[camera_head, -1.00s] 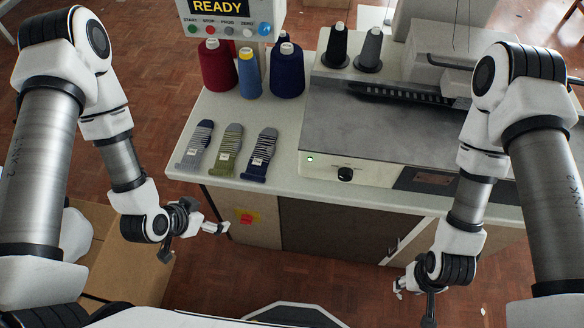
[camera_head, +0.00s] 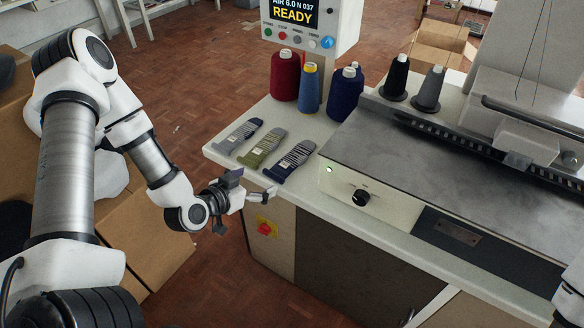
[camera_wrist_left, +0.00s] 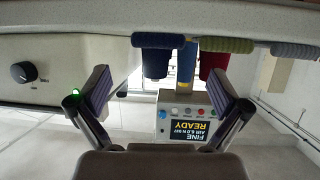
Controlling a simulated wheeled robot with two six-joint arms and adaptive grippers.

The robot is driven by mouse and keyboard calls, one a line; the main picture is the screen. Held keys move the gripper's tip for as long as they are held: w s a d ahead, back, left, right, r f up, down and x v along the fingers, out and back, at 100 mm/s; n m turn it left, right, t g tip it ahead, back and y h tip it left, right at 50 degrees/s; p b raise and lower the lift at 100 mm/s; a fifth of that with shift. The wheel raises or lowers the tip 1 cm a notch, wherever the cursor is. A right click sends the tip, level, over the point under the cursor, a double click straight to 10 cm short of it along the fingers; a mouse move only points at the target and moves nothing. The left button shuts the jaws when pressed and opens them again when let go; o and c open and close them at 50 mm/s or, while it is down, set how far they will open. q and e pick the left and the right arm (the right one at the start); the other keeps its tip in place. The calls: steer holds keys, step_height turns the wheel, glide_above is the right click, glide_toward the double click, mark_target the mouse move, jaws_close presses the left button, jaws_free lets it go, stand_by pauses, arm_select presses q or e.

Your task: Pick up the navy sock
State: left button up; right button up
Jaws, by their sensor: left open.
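The navy sock (camera_head: 290,160) lies flat on the pale counter, rightmost of a row of three socks, with stripes and a white label. In the left wrist view, which is upside down, a navy edge (camera_wrist_left: 158,40) shows at the counter rim. My left gripper (camera_head: 247,190) is open and empty, in front of the counter's front edge, below and left of the navy sock and apart from it. Its two fingers also show spread in the left wrist view (camera_wrist_left: 158,92). My right gripper is out of view; only a bit of that arm shows at the lower right.
An olive sock (camera_head: 262,148) and a grey sock (camera_head: 239,136) lie left of the navy one. Red (camera_head: 285,76), blue (camera_head: 309,88) and navy (camera_head: 345,94) thread cones stand behind. The grey machine (camera_head: 400,150) stands close on the right. The counter (camera_head: 222,152) ends just before the socks.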

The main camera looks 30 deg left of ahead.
mark_target(272, 175)
arm_select(q)
steer(key=x, duration=0.6)
steer(key=shift+f+b, duration=0.2)
steer(key=shift+b, duration=0.1)
steer(key=shift+d+r, duration=0.1)
steer(key=shift+c, duration=1.3)
steer(key=shift+s, duration=0.1)
steer(key=c, duration=0.7)
steer(key=shift+c, duration=0.2)
steer(key=shift+r, duration=0.55)
step_height(272, 175, up, 2)
steer(key=shift+r, duration=0.15)
steer(key=s+a+r+p, duration=0.1)
steer(key=s+p, duration=0.5)
steer(key=s, duration=0.9)
steer(key=shift+s+a+r, duration=0.2)
steer(key=shift+s+a, duration=0.05)
steer(key=shift+s, duration=0.15)
